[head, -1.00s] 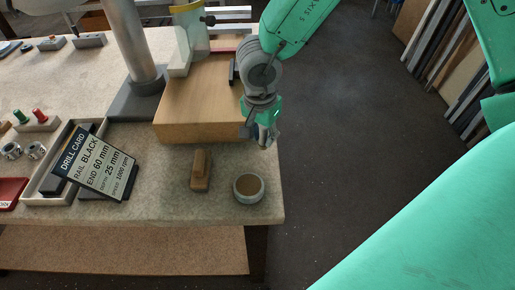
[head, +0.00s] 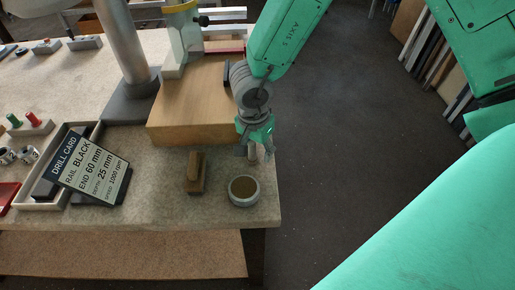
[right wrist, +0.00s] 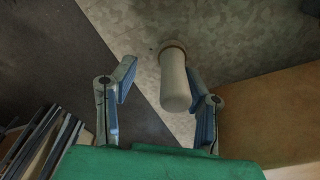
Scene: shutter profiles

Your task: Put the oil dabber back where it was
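A pale cylinder with a brown band at its far end, which looks like the oil dabber (right wrist: 175,85), shows in the right wrist view. It lies between the spread fingers of my right gripper (right wrist: 158,88), close to the right finger and with a clear gap to the left one. In the head view my right gripper (head: 256,148) points down near the table's right edge, and a small pale part of the dabber (head: 252,153) shows by its fingers. I cannot tell whether the dabber touches the table. My left gripper is not in view.
A round pot with brown contents (head: 243,191) and a wooden block with a raised grip (head: 196,172) stand at the table's front right. A large wooden block (head: 190,120) is behind them. A drill card (head: 92,165) stands left.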

